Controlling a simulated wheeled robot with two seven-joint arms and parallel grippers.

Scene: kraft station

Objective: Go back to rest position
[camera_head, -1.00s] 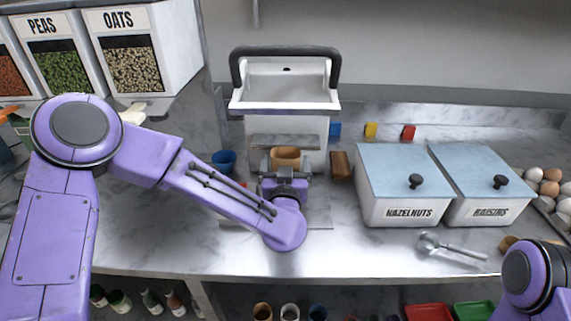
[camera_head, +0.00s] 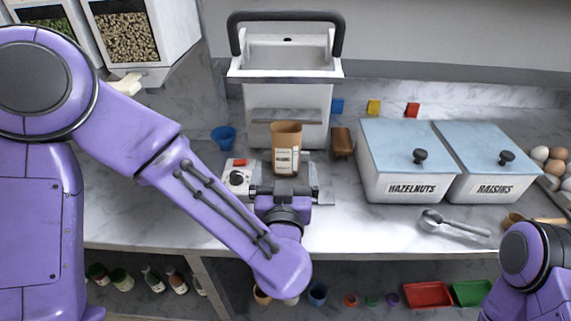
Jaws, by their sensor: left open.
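My left gripper (camera_head: 284,183) is open and empty, low over the counter in front of the white dispenser machine (camera_head: 290,100). My left arm comes in from the left and covers part of the counter. Part of my right arm shows at the lower right; its gripper is out of view.
A blue cup (camera_head: 223,138) stands left of the machine. The hazelnuts bin (camera_head: 411,187) and raisins bin (camera_head: 495,187) stand to the right, with a metal scoop (camera_head: 452,223) in front. Eggs (camera_head: 553,167) sit at the far right. A shelf below holds red (camera_head: 429,294) and green (camera_head: 472,292) trays.

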